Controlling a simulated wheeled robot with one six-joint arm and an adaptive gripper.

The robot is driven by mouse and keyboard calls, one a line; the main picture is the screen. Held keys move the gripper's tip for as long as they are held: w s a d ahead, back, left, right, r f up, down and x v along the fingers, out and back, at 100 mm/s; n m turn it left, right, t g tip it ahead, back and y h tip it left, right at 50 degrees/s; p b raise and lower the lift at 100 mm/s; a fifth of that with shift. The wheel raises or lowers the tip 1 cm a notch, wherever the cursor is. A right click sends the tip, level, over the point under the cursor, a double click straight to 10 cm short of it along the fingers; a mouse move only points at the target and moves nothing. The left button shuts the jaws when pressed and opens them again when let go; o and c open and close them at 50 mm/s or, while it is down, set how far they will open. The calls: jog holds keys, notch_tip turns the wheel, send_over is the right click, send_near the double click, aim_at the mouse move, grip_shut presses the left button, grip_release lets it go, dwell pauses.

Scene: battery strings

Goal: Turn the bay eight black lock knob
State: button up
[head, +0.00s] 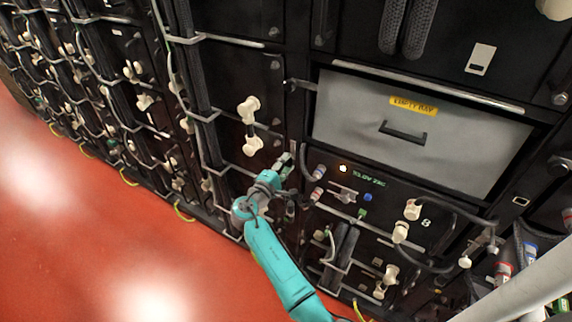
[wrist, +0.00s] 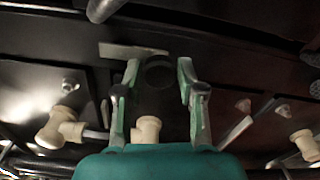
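The bay marked 8 (head: 425,223) is a black module below the grey cover, with a lit green display (head: 369,178). My gripper (head: 287,162) is at the left end of this module, on the teal arm, in front of the black rack face. In the wrist view my gripper (wrist: 158,82) is open, its two fingers apart. A dark round shape (wrist: 160,73), perhaps the black lock knob, shows between the fingertips against the black panel. I cannot tell whether the fingers touch it. I cannot make out the knob in the head view.
A grey drawer front (head: 350,110) with a yellow label (head: 413,106) is above. Cream connectors (head: 250,108) stick out left of my gripper, others (head: 411,210) to the right. Cables and metal bars cross the rack. The red floor (head: 120,235) is clear at left.

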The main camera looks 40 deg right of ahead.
jog(key=shift+o, duration=1)
jog(key=v, duration=1.2)
